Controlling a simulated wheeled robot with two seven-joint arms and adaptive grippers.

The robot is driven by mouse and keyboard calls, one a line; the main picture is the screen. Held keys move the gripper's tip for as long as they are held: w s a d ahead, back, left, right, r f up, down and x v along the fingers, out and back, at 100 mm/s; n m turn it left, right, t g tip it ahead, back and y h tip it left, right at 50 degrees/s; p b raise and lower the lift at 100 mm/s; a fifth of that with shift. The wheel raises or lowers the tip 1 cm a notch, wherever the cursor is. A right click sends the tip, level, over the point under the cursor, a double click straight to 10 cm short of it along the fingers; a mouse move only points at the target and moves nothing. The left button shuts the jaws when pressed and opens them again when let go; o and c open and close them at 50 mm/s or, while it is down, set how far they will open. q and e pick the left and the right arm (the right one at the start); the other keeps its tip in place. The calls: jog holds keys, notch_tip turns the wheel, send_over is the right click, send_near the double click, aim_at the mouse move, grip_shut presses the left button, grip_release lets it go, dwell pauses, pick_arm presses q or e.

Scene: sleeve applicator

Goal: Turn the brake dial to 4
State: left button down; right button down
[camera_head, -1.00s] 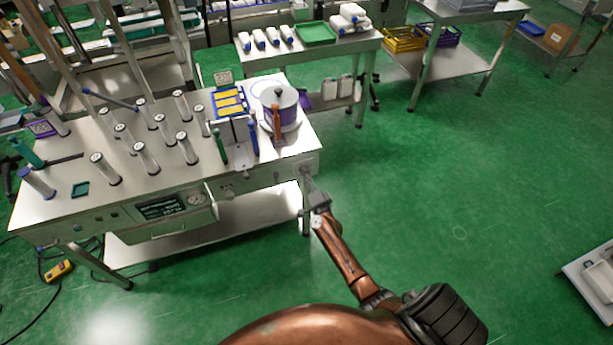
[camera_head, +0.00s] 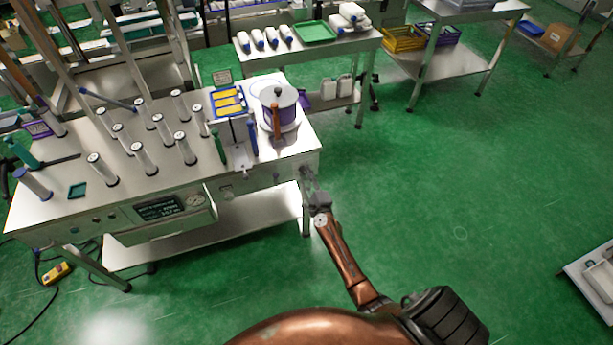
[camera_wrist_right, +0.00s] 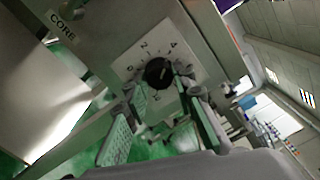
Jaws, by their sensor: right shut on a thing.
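The brake dial (camera_wrist_right: 158,73) is a black round knob on a pale square plate (camera_wrist_right: 176,35) in the right wrist view. The numbers 2 and 4 can be read along the plate's upper part, with what looks like a 0 at its left. I cannot make out which number the knob points to. My right gripper (camera_wrist_right: 162,80) is shut on the knob, with one finger on each side of it. In the head view, my right gripper (camera_head: 309,183) is at the right end of the steel table, and the dial is hidden there. My left gripper is not in view.
A side table (camera_head: 345,42) with a green tray (camera_head: 316,32) stands behind.

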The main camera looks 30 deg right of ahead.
jog(key=shift+f, duration=0.1)
dwell(0.4)
jog(key=c, duration=1.6)
grip_release()
jog(key=v, duration=1.2)
jog(key=shift+f, duration=0.1)
